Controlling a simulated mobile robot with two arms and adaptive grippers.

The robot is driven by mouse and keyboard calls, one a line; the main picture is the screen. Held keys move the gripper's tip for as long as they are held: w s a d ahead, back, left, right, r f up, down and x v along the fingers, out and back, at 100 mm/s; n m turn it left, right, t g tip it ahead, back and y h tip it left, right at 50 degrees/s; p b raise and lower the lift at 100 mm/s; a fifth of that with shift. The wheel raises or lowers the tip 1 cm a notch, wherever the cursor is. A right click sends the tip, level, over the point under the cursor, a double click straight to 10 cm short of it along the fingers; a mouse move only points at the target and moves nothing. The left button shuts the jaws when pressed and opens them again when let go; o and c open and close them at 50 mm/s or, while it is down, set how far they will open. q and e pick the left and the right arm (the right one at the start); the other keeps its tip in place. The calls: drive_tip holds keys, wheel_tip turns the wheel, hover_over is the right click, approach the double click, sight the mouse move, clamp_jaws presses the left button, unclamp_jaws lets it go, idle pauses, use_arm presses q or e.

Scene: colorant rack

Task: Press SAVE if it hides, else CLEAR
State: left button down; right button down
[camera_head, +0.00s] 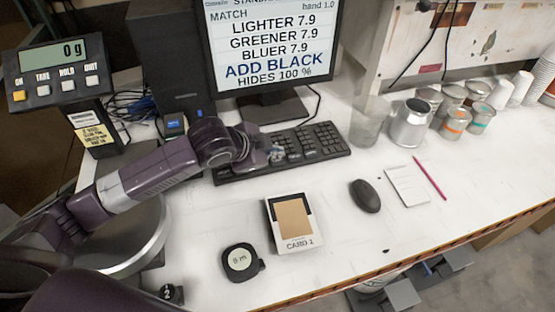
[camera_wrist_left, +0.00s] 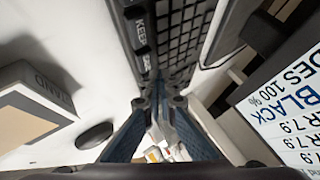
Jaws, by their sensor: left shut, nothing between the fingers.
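The monitor (camera_head: 272,52) reads MATCH, LIGHTER 7.9, GREENER 7.9, BLUER 7.9, ADD BLACK and HIDES 100 %. Part of its screen shows in the left wrist view (camera_wrist_left: 290,115). The black keyboard (camera_head: 318,142) lies in front of it. My left gripper (camera_head: 276,155) is shut and empty over the left-middle part of the keyboard. In the left wrist view its fingertips (camera_wrist_left: 166,84) meet near the keys (camera_wrist_left: 185,35); I cannot tell whether they touch. No SAVE or CLEAR lettering is readable. My right gripper is not in view.
CARD 1 (camera_head: 293,222) with a tan patch, a round black gauge (camera_head: 241,261) and a mouse (camera_head: 365,196) lie in front of the keyboard. A notepad (camera_head: 407,186), a glass (camera_head: 370,121) and several cans (camera_head: 411,123) stand right. A scale display (camera_head: 62,70) stands left.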

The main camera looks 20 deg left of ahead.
sight(276, 162)
use_arm(q)
drive_tip(key=shift+f, duration=0.15)
drive_tip(key=shift+f, duration=0.25)
drive_tip(key=shift+f, duration=0.4)
idle(0.4)
drive_tip(key=shift+r, duration=0.1)
drive_tip(key=shift+r+p, duration=0.75)
drive_tip(key=shift+p, duration=0.5)
wheel_tip(276, 162, up, 5)
drive_tip(key=p, duration=0.5)
drive_tip(key=shift+p, duration=0.4)
